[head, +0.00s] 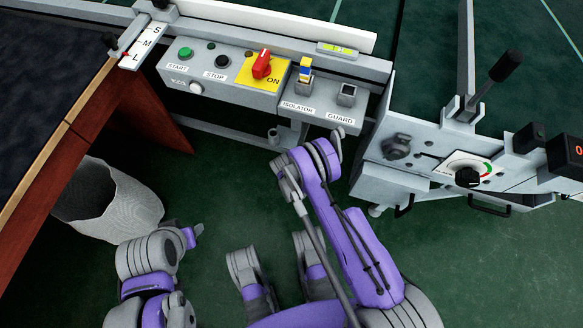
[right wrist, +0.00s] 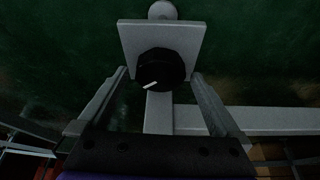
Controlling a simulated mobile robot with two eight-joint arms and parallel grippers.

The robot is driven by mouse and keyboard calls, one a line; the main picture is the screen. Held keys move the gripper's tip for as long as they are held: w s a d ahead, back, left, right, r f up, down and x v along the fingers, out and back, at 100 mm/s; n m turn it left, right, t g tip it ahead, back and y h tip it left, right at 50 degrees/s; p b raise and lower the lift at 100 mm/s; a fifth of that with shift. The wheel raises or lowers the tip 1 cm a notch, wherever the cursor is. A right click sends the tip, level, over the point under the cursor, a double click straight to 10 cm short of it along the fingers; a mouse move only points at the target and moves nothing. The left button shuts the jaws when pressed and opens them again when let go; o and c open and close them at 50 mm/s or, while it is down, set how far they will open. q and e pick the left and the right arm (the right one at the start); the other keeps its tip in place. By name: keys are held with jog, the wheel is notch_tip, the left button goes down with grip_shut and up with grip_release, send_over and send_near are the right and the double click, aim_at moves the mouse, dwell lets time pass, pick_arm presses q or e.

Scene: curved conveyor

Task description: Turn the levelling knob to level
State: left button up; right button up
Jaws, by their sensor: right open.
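In the right wrist view a round black knob (right wrist: 160,68) with a white pointer line sits on a square grey plate (right wrist: 190,37). The pointer slants toward lower left. My right gripper (right wrist: 160,76) is open, with one finger on each side of the knob; I cannot tell whether they touch it. In the head view this knob is not clearly visible. A level with a yellow-green vial (head: 338,50) is on the conveyor rail; its bubble is too small to read. My left arm's end (head: 190,236) is at lower left, its jaw state unclear.
A control panel (head: 222,92) carries start and stop buttons, a red switch (head: 262,64), an isolator and a guard key. At right is a machine with a black dial knob (head: 467,177) and a lever (head: 505,66). A mesh bin (head: 130,205) stands by the table.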

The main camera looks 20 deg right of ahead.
jog(key=shift+c, duration=0.2)
jog(key=c, duration=1.3)
jog(key=n, duration=0.2)
jog(key=n+t+y, duration=0.1)
jog(key=n, duration=0.1)
jog(key=shift+s+d+y, duration=0.1)
jog(key=shift+d+y, duration=0.1)
jog(key=shift+y, duration=0.1)
jog(key=shift+d+n+y, duration=0.1)
jog(key=shift+n+y, duration=0.4)
jog(key=shift+n, duration=0.9)
jog(key=shift+n+y, duration=0.5)
jog(key=shift+n, duration=0.9)
jog(key=o, duration=1.3)
